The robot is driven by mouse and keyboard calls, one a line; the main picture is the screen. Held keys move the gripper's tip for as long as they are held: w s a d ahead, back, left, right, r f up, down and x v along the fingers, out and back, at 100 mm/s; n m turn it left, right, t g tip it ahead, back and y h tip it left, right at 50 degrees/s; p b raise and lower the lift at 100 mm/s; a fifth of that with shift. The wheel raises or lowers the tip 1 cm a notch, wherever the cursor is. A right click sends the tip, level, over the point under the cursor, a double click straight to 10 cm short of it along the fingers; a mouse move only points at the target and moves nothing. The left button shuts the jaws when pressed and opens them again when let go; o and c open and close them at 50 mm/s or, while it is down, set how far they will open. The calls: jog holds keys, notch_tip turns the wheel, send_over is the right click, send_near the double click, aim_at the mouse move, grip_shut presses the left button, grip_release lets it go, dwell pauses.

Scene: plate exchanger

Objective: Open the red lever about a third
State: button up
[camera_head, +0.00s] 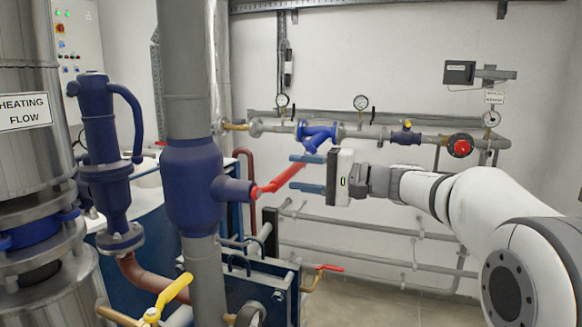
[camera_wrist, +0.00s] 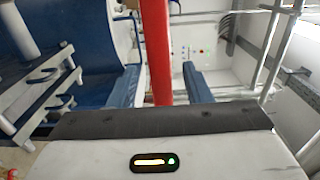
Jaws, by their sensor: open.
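The red lever (camera_head: 280,179) sticks out from the right side of the blue valve body (camera_head: 193,190) on the thick grey vertical pipe. It slants up and to the right. My gripper (camera_head: 292,172) is open, its two blue fingers one above and one below the lever's outer part. In the wrist view the red lever (camera_wrist: 157,50) runs between the two spread fingers of my gripper (camera_wrist: 159,70). Gaps show on both sides of it there, so neither finger seems to touch it.
A wall pipe with gauges (camera_head: 361,102) and a red handwheel (camera_head: 460,147) runs behind my gripper. A smaller red handle (camera_head: 330,267) and a yellow lever (camera_head: 174,291) sit lower down. A steel column labelled HEATING FLOW (camera_head: 24,112) stands at the left.

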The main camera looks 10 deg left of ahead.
jog(key=shift+w+a, duration=0.15)
jog(key=shift+a, duration=1.15)
grip_shut()
